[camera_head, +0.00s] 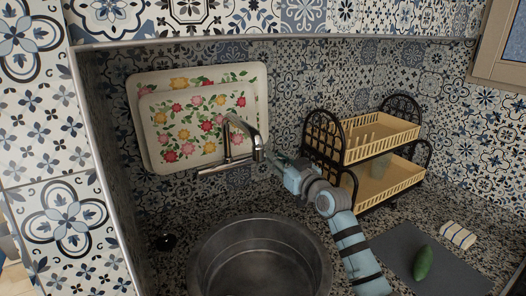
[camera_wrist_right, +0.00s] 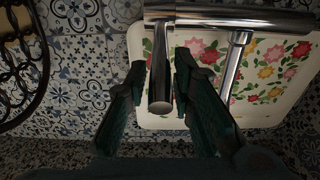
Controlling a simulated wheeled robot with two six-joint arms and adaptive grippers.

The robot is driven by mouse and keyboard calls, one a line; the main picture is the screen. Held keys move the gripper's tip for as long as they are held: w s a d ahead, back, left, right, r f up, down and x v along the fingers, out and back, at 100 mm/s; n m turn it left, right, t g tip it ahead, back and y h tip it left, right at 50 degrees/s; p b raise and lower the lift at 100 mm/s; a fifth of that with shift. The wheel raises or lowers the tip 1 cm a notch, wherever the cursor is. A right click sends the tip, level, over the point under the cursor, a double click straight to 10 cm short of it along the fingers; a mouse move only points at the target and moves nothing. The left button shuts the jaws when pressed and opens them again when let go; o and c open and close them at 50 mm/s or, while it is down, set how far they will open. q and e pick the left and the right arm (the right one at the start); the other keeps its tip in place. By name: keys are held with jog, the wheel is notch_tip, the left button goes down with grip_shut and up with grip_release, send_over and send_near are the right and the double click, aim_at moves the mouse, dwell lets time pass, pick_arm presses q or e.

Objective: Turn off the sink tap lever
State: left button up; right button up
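The chrome sink tap (camera_head: 235,163) is mounted on the back wall above the round metal sink (camera_head: 206,262), with a curved spout and a horizontal body. My right gripper (camera_head: 273,160) is at the right end of the tap, close to it. In the right wrist view, a chrome cylindrical part of the tap (camera_wrist_right: 161,88), which may be the lever, shows between the two dark fingers of my right gripper (camera_wrist_right: 160,62). The fingers are apart, with gaps visible on both sides. I cannot tell the lever's exact position. No running water is visible. My left gripper is out of view.
Two floral trays (camera_head: 150,127) lean on the tiled wall behind the tap. A two-tier dish rack (camera_head: 385,188) stands right of my right gripper. A dark cutting board (camera_head: 405,258) holds a cucumber (camera_head: 423,263), with a folded cloth (camera_head: 458,236) beside it.

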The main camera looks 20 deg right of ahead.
jog(key=shift+o, duration=1)
jog(key=shift+r, duration=0.1)
jog(key=shift+s+r+p, duration=0.1)
jog(key=shift+s+p, duration=0.2)
jog(key=shift+p, duration=0.15)
jog(key=s+p, duration=0.3)
jog(key=s, duration=0.1)
jog(key=s+d+p, duration=0.1)
jog(key=s+p, duration=0.1)
jog(key=s, duration=0.1)
jog(key=shift+d+r+p, duration=0.1)
jog(key=shift+r+p, duration=0.1)
jog(key=shift+p, duration=0.15)
jog(key=shift+s+f, duration=0.1)
jog(key=shift+s, duration=0.15)
jog(key=shift+f, duration=0.15)
jog(key=shift+w, duration=0.15)
